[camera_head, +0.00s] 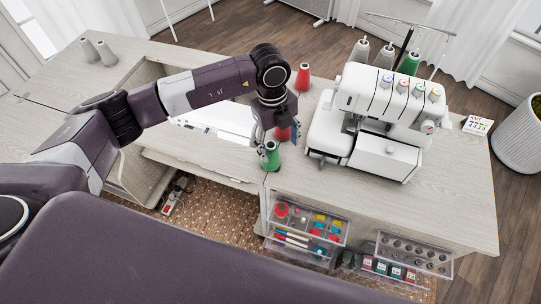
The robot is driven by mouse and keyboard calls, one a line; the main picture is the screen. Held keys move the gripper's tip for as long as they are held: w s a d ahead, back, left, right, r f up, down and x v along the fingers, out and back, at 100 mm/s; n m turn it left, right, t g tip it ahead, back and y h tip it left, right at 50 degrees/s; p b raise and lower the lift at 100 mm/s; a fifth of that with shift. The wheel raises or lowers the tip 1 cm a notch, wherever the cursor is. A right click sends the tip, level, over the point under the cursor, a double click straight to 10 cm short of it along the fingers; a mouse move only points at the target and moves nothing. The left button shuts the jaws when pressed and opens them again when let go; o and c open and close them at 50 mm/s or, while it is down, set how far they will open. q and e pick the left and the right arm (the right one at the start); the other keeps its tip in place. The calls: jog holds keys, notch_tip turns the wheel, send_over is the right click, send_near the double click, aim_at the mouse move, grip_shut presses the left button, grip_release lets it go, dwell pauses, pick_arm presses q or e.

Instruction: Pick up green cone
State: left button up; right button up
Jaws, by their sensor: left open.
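A green cone (270,157) stands near the front edge of the wooden cabinet top (400,200), left of the sewing machine. My left gripper (262,140) points down at it, with its fingers at the cone's upper part. The gripper is open, and I cannot tell whether its fingers touch the cone. The gripper partly covers the cone's top. A second green cone (409,63) stands behind the white sewing machine. My right gripper is not in view.
A red cone (303,77) stands behind my left gripper; another red cone (284,134) is partly hidden by it. The white sewing machine (380,120) stands to the right. Grey cones (107,54) stand at the far left. Clear drawers (305,232) hang open below the front edge.

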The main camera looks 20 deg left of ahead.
aim_at(270, 155)
pick_arm(q)
jog(key=shift+n+y, duration=0.3)
jog(key=shift+y, duration=0.4)
jog(key=a+f+p, duration=0.1)
jog(key=f, duration=0.1)
jog(key=a+f, duration=0.1)
jog(key=f, duration=0.1)
jog(key=f+p, duration=0.1)
jog(key=f, duration=0.1)
jog(key=shift+w+a+f+p, duration=0.15)
jog(key=shift+w+a+p, duration=0.15)
jog(key=shift+w+a, duration=0.1)
jog(key=shift+f, duration=0.6)
jog(key=c, duration=1.2)
jog(key=shift+c, duration=0.4)
